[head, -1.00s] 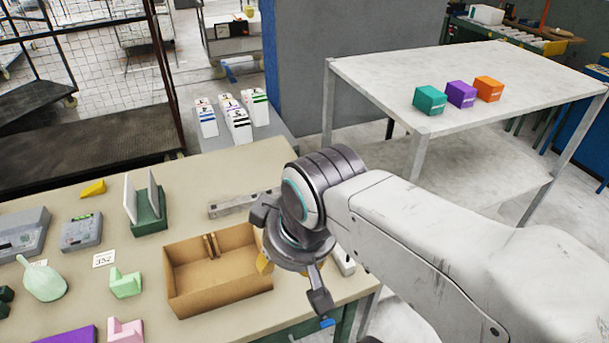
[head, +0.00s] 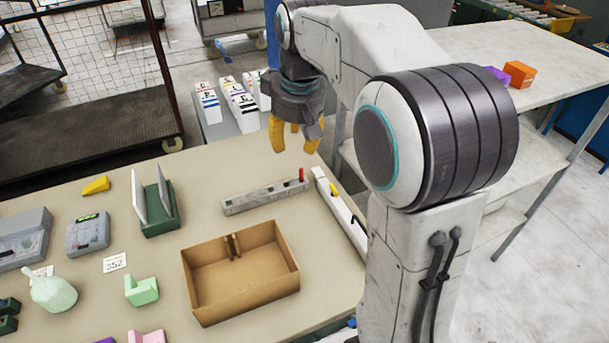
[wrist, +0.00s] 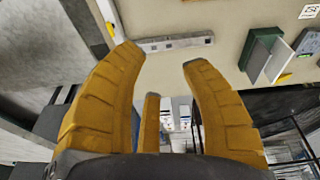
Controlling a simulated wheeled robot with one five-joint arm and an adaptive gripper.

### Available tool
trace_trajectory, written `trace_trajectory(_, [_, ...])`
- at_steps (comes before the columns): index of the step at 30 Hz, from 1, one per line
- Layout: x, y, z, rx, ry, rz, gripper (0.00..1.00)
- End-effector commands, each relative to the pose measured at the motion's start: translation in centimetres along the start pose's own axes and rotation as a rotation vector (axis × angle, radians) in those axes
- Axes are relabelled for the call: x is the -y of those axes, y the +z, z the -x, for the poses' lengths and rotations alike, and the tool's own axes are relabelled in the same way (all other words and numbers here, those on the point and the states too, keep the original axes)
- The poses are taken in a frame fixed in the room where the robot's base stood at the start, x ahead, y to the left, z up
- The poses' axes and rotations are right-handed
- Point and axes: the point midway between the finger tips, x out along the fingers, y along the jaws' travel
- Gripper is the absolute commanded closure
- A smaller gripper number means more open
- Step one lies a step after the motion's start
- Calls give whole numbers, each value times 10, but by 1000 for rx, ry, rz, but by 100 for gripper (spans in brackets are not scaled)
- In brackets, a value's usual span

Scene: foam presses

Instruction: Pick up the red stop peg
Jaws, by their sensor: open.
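The red stop peg (head: 301,174) stands upright at the right end of a grey perforated bar (head: 262,197) on the bench. The bar also shows beyond my fingertips in the wrist view (wrist: 175,44), where I cannot make out the peg. My gripper (head: 294,146) is above the far edge of the bench, with its yellow fingers pointing down, apart from the peg. In the head view it appears just above the peg. In the wrist view the fingers (wrist: 163,57) are spread, with nothing between them.
A long white rail (head: 340,214) with a small yellow part lies right of the bar. An open cardboard box (head: 240,305) stands in front. A green holder with upright white plates (head: 162,222) is to the left. White cartons (head: 208,103) stand behind the bench.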

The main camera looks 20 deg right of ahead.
Motion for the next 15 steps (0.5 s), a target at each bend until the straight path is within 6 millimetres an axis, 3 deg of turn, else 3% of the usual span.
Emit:
trace_trajectory(1, [-8,-16,-12,19,-2,5,59])
trace_trajectory(6, [-30,-62,-48,66,-9,36,59])
trace_trajectory(15, [-68,-112,-136,147,-30,88,59])
